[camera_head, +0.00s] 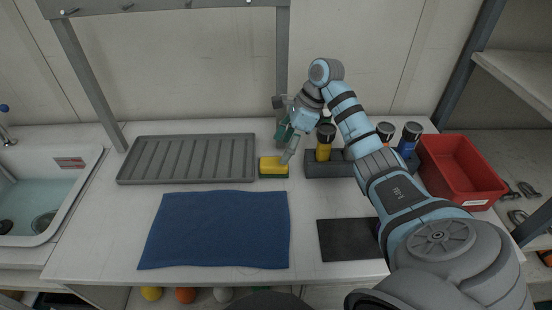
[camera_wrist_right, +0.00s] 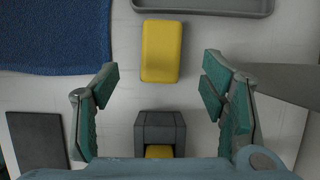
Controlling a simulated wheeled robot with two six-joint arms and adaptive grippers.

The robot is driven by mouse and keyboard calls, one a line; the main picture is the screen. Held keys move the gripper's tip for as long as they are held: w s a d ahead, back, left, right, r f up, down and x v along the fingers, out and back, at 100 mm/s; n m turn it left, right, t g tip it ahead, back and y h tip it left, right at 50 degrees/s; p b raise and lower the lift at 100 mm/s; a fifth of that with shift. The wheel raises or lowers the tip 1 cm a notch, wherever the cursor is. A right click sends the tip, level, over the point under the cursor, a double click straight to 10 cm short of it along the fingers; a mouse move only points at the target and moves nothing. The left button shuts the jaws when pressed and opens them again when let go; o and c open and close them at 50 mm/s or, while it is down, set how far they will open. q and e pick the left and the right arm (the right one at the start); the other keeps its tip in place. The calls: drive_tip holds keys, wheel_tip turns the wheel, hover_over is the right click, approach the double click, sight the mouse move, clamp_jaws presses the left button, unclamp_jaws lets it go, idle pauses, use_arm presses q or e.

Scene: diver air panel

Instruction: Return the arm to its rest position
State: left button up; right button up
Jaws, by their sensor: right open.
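My right arm (camera_head: 392,190) reaches in from the lower right over the table. Its right gripper (camera_head: 287,144) hangs above the back middle of the table, close to a yellow and green sponge (camera_head: 273,167). In the right wrist view the gripper (camera_wrist_right: 158,90) has its two green-padded fingers wide apart with nothing between them. There the yellow sponge (camera_wrist_right: 161,52) lies just beyond the fingertips, free of them. A grey holder (camera_wrist_right: 160,128) with something yellow in it shows near the palm. My left gripper is not in view.
A grey ribbed tray (camera_head: 187,160) and blue cloth (camera_head: 214,230) lie left. Upright torches, one yellow (camera_head: 325,145), stand in a dark rack (camera_head: 316,166) close to my arm. A red bin (camera_head: 460,170) is right, a black mat (camera_head: 345,240) in front. A sink (camera_head: 40,195) is far left.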

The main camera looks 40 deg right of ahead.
drive_tip(key=v, duration=0.5)
drive_tip(key=shift+r, duration=0.1)
